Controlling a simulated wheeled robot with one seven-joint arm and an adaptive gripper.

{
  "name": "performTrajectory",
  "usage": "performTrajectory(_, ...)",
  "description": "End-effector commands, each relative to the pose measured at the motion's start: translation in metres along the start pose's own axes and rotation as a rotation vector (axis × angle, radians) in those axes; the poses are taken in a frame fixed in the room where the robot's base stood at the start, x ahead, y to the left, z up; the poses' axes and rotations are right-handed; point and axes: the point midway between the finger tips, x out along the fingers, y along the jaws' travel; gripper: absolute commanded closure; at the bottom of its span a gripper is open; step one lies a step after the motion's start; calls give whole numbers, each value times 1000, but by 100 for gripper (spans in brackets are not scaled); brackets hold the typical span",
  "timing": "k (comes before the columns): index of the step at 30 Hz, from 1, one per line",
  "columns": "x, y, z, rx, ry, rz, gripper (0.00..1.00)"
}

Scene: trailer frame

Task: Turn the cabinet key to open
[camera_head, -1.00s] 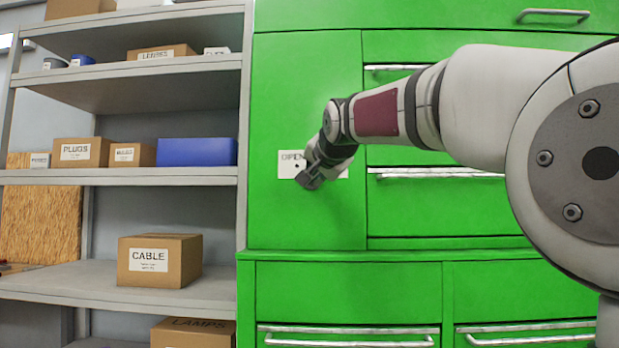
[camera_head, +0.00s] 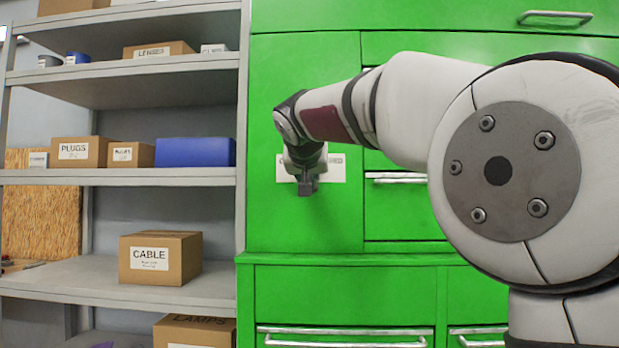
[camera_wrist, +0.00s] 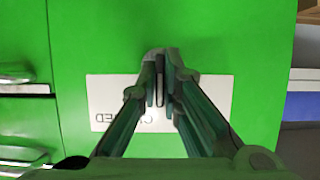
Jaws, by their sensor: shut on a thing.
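The green cabinet door (camera_head: 305,90) fills the middle of the head view and looks shut. A white label plate (camera_head: 337,172) is on the door, partly behind my gripper. In the wrist view the plate (camera_wrist: 215,92) appears upside down and shows part of the word "CLOSED". Most of the key is hidden by the fingers.
A grey shelf unit (camera_head: 120,176) with boxes stands to the left of the cabinet. Drawers with metal handles (camera_head: 395,178) lie right of the door, and more drawers lie below a green ledge (camera_head: 340,258). My arm covers much of the right side.

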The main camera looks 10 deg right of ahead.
Motion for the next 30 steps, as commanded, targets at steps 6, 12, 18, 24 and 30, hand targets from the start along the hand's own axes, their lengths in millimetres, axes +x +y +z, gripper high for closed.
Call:
performTrajectory(6,0,-4,0,-194,1,78,100)
performTrajectory(12,0,-6,1,-366,1,149,100)
performTrajectory(18,1,-8,2,-519,1,213,100)
performTrajectory(24,1,-8,2,-634,2,262,100)
performTrajectory(30,2,-9,3,-704,1,291,100)
